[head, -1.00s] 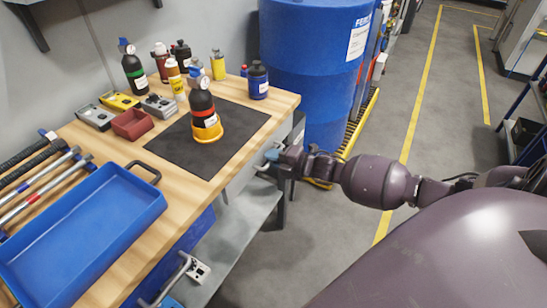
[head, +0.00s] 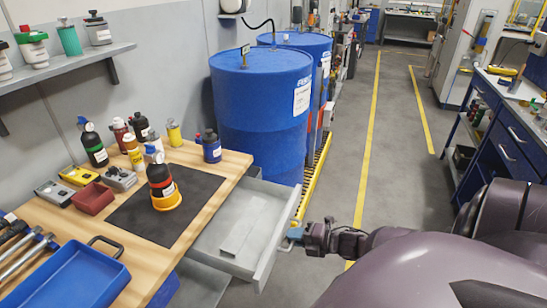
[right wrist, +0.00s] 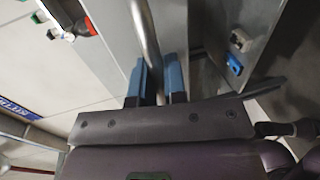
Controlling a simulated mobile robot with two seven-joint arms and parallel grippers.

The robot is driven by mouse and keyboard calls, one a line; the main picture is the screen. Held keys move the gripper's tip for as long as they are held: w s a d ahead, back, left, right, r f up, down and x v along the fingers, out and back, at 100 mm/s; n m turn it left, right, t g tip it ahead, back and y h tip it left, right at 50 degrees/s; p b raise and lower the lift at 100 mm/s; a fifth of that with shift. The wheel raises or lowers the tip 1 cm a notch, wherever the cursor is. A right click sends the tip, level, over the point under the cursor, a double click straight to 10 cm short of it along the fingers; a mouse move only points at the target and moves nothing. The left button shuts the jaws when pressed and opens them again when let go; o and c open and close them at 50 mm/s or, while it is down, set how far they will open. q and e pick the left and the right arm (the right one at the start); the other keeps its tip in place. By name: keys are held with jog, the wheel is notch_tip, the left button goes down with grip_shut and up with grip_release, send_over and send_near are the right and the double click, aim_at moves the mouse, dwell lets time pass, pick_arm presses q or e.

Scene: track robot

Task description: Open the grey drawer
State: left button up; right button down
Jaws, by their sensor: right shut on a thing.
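The grey drawer (head: 277,242) sits under the right end of the wooden workbench and is pulled well out, its inside showing from above. A pale flat shape (head: 243,232) shows on its floor. My right gripper (head: 294,232) is at the outer side of the drawer front. In the right wrist view its blue fingers (right wrist: 157,75) are on both sides of the metal bar handle (right wrist: 146,35), shut on it. The handle is mostly hidden in the head view. My left gripper is not in view.
Blue barrels (head: 262,105) stand just behind the drawer. On the workbench (head: 228,169) are a dark mat (head: 200,199), several bottles, a red bin (head: 92,198) and a blue tray (head: 68,280). The floor to the right, with yellow lines, is clear.

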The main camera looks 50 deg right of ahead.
jog(key=f+p+v, duration=0.1)
jog(key=v, duration=0.6)
jog(key=shift+s+d+f, duration=0.2)
jog(key=shift+s+f, duration=0.1)
jog(key=shift+s, duration=0.2)
jog(key=c, duration=1.2)
grip_release()
jog(key=v, duration=1)
jog(key=shift+s+d+r, duration=0.1)
jog(key=shift+s+d, duration=0.15)
jog(key=shift+s, duration=0.1)
